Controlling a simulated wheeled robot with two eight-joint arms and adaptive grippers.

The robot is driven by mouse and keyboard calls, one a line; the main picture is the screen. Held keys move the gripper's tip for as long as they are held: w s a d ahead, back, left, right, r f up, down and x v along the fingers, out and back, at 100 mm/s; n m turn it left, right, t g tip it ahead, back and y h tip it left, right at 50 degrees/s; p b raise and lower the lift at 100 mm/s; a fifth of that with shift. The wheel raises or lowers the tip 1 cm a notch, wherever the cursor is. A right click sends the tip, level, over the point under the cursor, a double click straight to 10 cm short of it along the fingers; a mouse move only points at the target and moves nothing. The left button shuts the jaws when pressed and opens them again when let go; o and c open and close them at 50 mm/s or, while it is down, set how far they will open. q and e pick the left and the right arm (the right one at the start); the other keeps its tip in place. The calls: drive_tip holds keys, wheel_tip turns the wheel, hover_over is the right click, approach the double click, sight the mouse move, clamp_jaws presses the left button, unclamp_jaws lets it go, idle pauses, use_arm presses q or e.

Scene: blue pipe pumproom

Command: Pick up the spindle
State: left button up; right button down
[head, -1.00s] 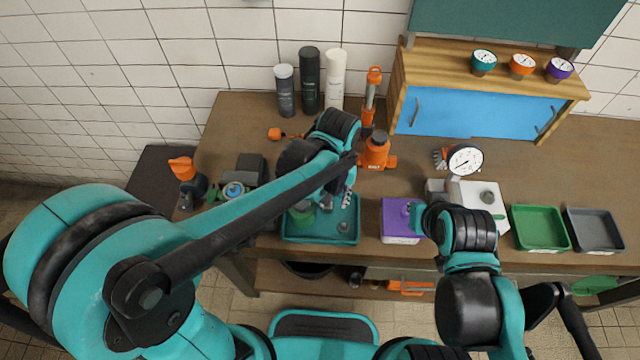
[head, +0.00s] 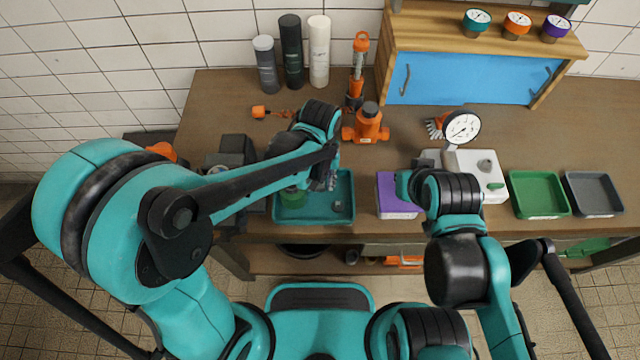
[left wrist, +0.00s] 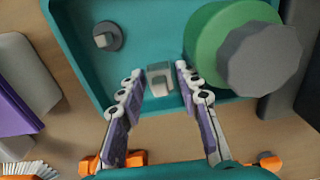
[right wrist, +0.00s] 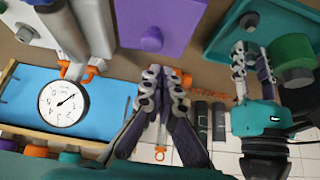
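The teal tray (head: 315,218) sits on the workbench below my left gripper (head: 332,178). In the left wrist view it holds a small grey blocky metal piece (left wrist: 159,80), a round grey disc with a square stub (left wrist: 107,37) and a green round part with a grey knob (left wrist: 260,58). I cannot tell for sure which one is the spindle. My left gripper (left wrist: 158,76) is open, its fingertips on either side of the blocky piece with gaps showing. My right gripper (right wrist: 163,76) is empty, its fingers nearly together, near a purple block (right wrist: 160,20).
Right of the purple block (head: 397,208) stand a white block with a gauge (head: 462,127), a green tray (head: 538,193) and a grey tray (head: 594,192). An orange fitting (head: 368,125) stands behind the left gripper. Dark blocks (head: 238,150) stand left of the teal tray.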

use_arm(q)
drive_tip(key=shift+c, duration=0.3)
clamp_jaws()
drive_tip(key=shift+r, duration=0.15)
use_arm(e)
drive_tip(key=shift+r, duration=0.1)
